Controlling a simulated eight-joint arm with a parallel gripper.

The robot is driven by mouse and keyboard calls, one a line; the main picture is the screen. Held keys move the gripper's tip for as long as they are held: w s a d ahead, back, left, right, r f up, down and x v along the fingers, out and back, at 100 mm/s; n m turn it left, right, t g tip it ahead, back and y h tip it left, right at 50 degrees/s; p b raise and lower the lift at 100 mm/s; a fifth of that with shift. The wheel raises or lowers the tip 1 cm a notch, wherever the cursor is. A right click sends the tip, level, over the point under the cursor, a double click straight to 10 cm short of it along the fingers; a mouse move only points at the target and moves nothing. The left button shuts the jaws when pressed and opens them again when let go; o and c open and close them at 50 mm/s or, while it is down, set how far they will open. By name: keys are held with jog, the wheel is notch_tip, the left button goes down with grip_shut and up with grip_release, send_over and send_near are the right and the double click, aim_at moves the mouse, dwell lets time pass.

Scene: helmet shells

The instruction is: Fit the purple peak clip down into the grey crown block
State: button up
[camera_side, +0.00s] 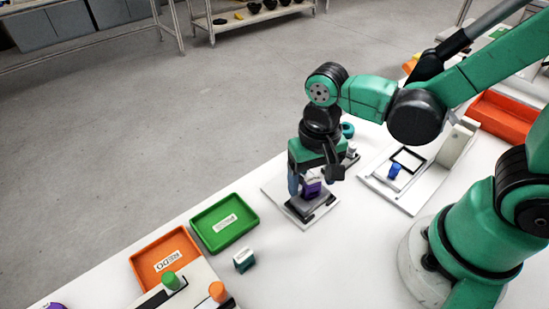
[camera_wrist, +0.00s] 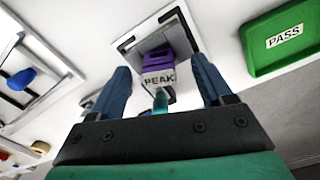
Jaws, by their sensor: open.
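The purple peak clip (camera_side: 313,188), with a white PEAK label, is at the fixture in the side view. In the wrist view the purple clip (camera_wrist: 182,38) lies just beyond and between my fingertips. A grey piece, apparently the crown block (camera_wrist: 152,43), shows beside and under it; in the side view the grey block (camera_side: 318,203) is partly covered. I cannot tell how deep the clip sits in it. My gripper (camera_wrist: 160,66) is open, its blue fingers on either side of the clip with gaps. In the side view my gripper (camera_side: 307,183) is directly above the fixture.
A green PASS tray (camera_side: 225,221) and an orange REDO tray (camera_side: 165,254) lie left of the fixture. A small green-and-white block (camera_side: 244,260) stands near them. A white fixture with a blue piece (camera_side: 394,171) is to the right.

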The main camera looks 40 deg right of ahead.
jog(key=shift+f, duration=0.55)
grip_shut()
jog(key=shift+r, duration=0.1)
notch_tip(320, 180, up, 19)
jog(key=n, duration=0.4)
send_over(313, 179)
notch_tip(313, 179, down, 12)
jog(key=shift+r, duration=0.15)
jog(key=shift+f, duration=0.3)
